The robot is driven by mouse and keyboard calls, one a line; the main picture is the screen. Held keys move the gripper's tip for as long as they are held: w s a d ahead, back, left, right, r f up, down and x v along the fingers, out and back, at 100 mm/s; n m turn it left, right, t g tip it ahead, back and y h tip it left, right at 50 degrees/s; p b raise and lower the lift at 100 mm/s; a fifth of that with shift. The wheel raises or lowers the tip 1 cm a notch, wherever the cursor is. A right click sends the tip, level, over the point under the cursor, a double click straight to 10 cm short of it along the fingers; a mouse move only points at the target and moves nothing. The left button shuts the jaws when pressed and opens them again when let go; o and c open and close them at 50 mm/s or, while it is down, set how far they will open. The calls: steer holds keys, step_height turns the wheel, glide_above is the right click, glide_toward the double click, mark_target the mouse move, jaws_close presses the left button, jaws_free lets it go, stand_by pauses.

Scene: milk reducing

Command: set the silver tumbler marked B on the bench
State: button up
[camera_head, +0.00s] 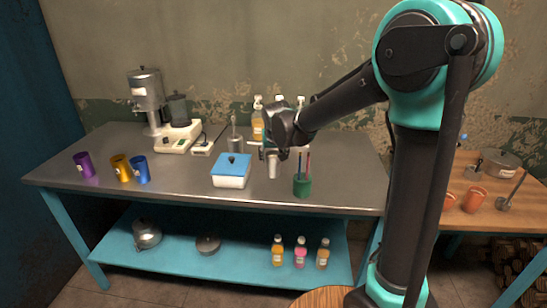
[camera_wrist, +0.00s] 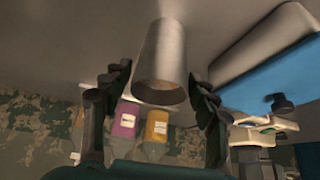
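A silver tumbler (camera_head: 272,167) stands upright on the grey metal bench (camera_head: 205,190), between the blue-lidded box and the green cup. It also shows in the wrist view (camera_wrist: 161,60), upside down there with its open rim toward the camera. No letter B is readable on the side I see. My gripper (camera_head: 273,150) is at the tumbler's upper part. In the wrist view, its two dark fingers (camera_wrist: 161,75) are on either side of the tumbler, with narrow gaps showing between fingertips and wall, so it looks open around it.
A blue-lidded white box (camera_head: 231,171) is close left, a green cup with pens (camera_head: 303,187) close right. Bottles (camera_head: 258,122) stand behind. Purple (camera_head: 84,165), gold (camera_head: 121,168) and blue (camera_head: 140,170) tumblers stand at left. The front middle of the bench is clear.

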steer(key=shift+o, duration=0.3)
steer(key=shift+r, duration=0.2)
steer(key=v, duration=1.2)
